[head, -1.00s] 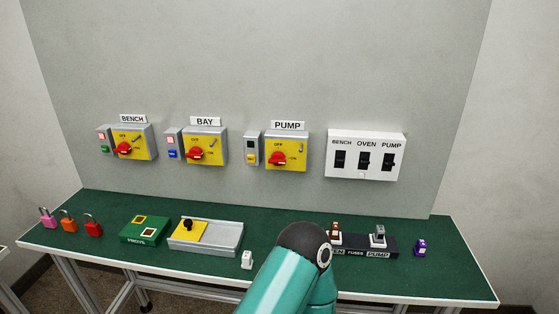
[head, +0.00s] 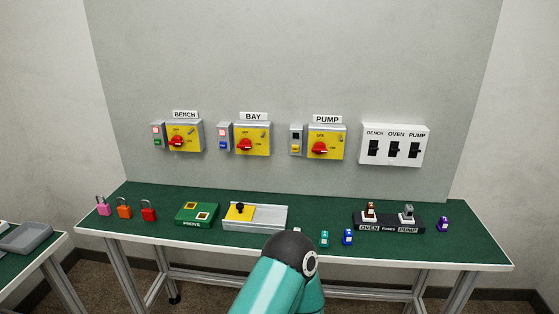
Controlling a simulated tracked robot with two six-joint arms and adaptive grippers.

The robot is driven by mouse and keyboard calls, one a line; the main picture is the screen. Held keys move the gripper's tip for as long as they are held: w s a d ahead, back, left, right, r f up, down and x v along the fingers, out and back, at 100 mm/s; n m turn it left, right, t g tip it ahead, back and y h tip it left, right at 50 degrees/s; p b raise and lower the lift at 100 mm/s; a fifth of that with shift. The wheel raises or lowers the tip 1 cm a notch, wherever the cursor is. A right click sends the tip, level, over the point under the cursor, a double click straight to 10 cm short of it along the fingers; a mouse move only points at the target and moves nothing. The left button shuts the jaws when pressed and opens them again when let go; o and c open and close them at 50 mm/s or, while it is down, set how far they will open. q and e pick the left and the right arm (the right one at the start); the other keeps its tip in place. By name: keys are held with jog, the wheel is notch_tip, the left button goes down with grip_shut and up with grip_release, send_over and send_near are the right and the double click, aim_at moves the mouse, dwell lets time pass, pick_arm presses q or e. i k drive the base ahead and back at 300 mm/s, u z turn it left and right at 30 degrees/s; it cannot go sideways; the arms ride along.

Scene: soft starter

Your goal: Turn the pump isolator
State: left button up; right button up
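The pump isolator (head: 326,144) is a yellow-faced grey box on the wall under a PUMP label (head: 327,119). Its red rotary knob (head: 319,149) sits at the lower left of the yellow face, with OFF printed above it. A small box with a black window and a yellow button (head: 296,140) adjoins it on the left. A teal arm link of mine with a dark joint rises at the bottom centre, below and in front of the isolator. Neither gripper shows in the head view.
The BENCH (head: 186,136) and BAY (head: 252,140) isolators hang to the left, a white breaker panel (head: 395,147) to the right. The green bench (head: 330,205) holds padlocks (head: 124,209), a PROVE box (head: 197,214), a grey tray (head: 267,217), a fuse block (head: 388,221) and small tags (head: 348,237).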

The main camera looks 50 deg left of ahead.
aim_at(319, 148)
jog(key=k, duration=1)
jog(key=z, duration=0.1)
jog(key=i, duration=0.15)
jog(key=u, duration=1.45)
jog(key=i, duration=0.9)
jog(key=u, duration=0.05)
